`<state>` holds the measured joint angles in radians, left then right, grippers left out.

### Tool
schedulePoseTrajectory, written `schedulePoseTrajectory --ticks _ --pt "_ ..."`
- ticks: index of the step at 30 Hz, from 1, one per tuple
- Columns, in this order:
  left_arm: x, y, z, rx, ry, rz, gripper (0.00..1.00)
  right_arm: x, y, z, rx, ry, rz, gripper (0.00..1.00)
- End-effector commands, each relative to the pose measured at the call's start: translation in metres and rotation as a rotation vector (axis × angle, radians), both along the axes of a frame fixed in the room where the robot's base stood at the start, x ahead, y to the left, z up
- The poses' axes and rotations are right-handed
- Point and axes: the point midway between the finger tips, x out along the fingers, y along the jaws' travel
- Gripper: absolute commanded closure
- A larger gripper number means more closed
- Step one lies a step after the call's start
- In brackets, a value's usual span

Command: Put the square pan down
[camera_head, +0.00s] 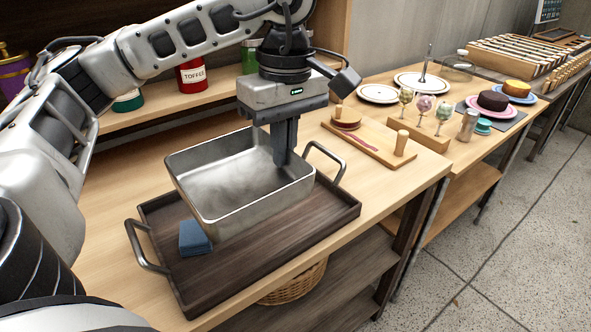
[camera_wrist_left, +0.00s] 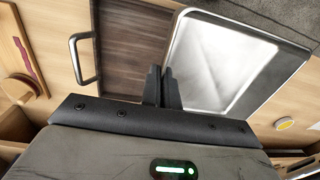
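The square pan (camera_head: 262,207) is grey metal, empty and nearly level, over the back part of a dark wooden tray (camera_head: 285,243). In the head view I cannot tell whether its base touches the tray or is slightly above it. My left gripper (camera_head: 281,160) points down at the pan's right wall, its fingers closed together on that wall. In the left wrist view the fingers (camera_wrist_left: 162,88) meet at the edge of the pan (camera_wrist_left: 215,65), beside the tray (camera_wrist_left: 135,40). My right gripper is not in view.
The tray has raised metal handles (camera_head: 143,247). A wooden board (camera_head: 372,140) with upright knobs is to the right. A toffee tin (camera_head: 191,77) stands on the shelf behind.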

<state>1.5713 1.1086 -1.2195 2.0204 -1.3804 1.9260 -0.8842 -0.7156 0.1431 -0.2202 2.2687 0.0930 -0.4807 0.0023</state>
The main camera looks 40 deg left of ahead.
Motion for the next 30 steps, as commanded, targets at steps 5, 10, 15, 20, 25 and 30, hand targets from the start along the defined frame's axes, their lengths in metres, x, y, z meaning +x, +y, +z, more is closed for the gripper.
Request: schedulePoseTrajectory --ticks 5,10,15,20,25,30 --pt "0.044 0.011 -0.019 0.0 0.003 0.002 1.0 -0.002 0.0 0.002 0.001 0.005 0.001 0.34" --pt "0.077 0.021 -0.048 0.0 0.004 -0.001 1.0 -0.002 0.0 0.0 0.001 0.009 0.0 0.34" --pt "0.098 0.026 -0.073 0.0 0.001 -0.002 1.0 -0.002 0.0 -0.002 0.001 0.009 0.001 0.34" --pt "0.106 0.028 -0.083 -0.001 0.0 -0.004 1.0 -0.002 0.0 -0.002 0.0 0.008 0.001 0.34" --pt "0.111 0.03 -0.099 0.0 0.002 -0.004 1.0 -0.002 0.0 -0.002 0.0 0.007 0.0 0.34" --pt "0.111 0.03 -0.119 0.0 0.0 -0.003 1.0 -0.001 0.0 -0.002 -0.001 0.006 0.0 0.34"
